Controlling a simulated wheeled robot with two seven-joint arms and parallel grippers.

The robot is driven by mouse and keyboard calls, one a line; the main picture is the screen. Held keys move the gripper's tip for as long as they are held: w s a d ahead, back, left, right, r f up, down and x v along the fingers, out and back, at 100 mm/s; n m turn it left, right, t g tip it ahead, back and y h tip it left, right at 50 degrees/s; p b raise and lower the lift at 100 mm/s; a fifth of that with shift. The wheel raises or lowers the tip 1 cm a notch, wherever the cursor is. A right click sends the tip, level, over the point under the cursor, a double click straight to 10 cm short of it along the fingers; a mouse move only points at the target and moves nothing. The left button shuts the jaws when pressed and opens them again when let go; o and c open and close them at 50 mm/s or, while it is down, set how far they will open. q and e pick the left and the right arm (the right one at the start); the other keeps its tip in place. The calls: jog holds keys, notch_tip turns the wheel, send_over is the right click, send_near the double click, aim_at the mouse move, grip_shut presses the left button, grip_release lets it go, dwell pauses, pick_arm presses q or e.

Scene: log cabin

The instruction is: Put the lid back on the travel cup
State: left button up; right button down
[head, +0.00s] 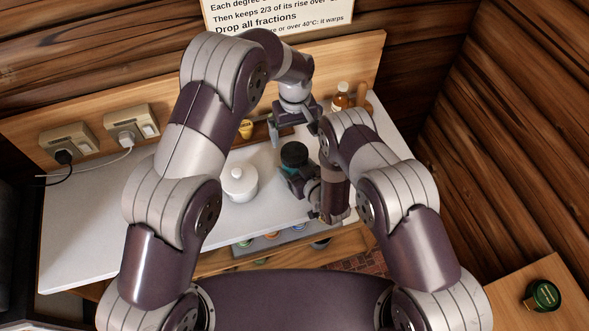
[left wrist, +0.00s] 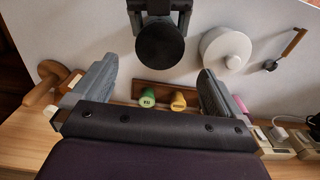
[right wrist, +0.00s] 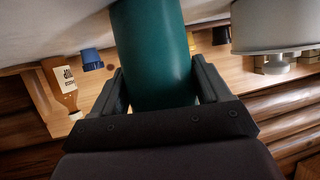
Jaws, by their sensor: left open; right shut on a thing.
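The travel cup (head: 291,170) is a dark teal cylinder standing upright at the white counter. It fills the middle of the right wrist view (right wrist: 152,50). A round black lid (head: 294,152) rests on its top; it shows from above as a black disc in the left wrist view (left wrist: 160,46). I cannot tell whether it is fully seated. My right gripper (head: 298,182) is shut around the cup's body. My left gripper (head: 292,130) is open and empty, just behind the cup and apart from the lid. My arms hide part of the counter.
A white lidded pot (head: 239,185) stands left of the cup. A brown bottle (head: 341,96) stands at the back right. A wooden rack with green (left wrist: 148,98) and yellow (left wrist: 178,101) pieces lies behind. Wall sockets (head: 130,123) are at left. A green tin (head: 543,295) sits on the right-hand table.

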aim_at(295, 152)
pick_arm(q)
notch_tip(295, 152, down, 8)
jog(key=shift+f, duration=0.1)
jog(key=c, duration=1.1)
jog(key=shift+m, duration=0.9)
jog(key=o, duration=1.1)
jog(key=shift+r, duration=0.2)
notch_tip(295, 152, up, 12)
jog(key=shift+f, duration=0.1)
